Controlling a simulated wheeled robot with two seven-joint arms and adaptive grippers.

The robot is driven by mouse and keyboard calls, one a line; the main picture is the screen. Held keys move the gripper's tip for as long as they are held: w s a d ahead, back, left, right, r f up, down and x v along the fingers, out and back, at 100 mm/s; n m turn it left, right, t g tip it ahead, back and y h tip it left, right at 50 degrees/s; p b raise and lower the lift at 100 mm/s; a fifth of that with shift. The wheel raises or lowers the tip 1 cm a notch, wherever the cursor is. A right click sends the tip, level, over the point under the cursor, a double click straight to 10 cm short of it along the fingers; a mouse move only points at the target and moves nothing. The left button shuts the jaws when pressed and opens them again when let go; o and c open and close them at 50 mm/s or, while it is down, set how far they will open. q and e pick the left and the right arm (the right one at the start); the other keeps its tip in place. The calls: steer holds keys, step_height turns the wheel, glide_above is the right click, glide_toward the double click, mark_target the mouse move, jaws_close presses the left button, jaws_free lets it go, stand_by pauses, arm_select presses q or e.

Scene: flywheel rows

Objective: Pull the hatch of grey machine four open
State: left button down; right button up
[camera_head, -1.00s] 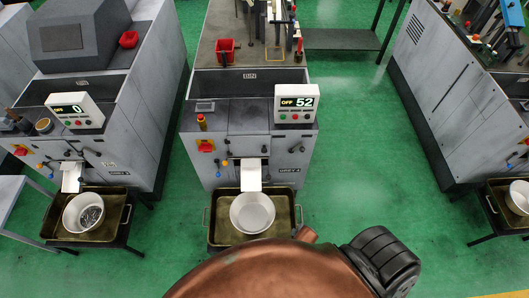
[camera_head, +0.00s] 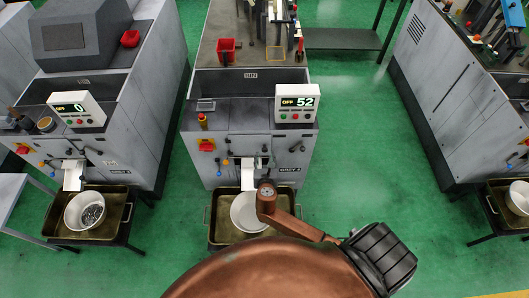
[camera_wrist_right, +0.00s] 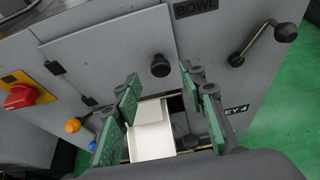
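Grey machine four (camera_head: 221,120) stands in the middle of the head view, with a 4 on its label. Its front hatch panel (camera_wrist_right: 115,55) looks closed in the right wrist view. A round black knob (camera_wrist_right: 160,65) sticks out from it, above the white chute (camera_wrist_right: 150,135). My right gripper (camera_head: 256,161) is in front of the machine's lower front. In the right wrist view the right gripper (camera_wrist_right: 160,84) is open, its green-padded fingers on either side of the knob and apart from it. Nothing is held. My left gripper is not in view.
A white bowl (camera_head: 241,211) sits in a tray (camera_head: 221,240) below the chute, partly behind my right arm. A black lever (camera_wrist_right: 262,40) is right of the knob; a red switch (camera_wrist_right: 20,97) is at left. Green floor lies free right of the machine.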

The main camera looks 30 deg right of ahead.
mark_target(265, 150)
steer(key=shift+b+x, duration=0.45)
steer(key=shift+x, duration=1.85)
jaws_close()
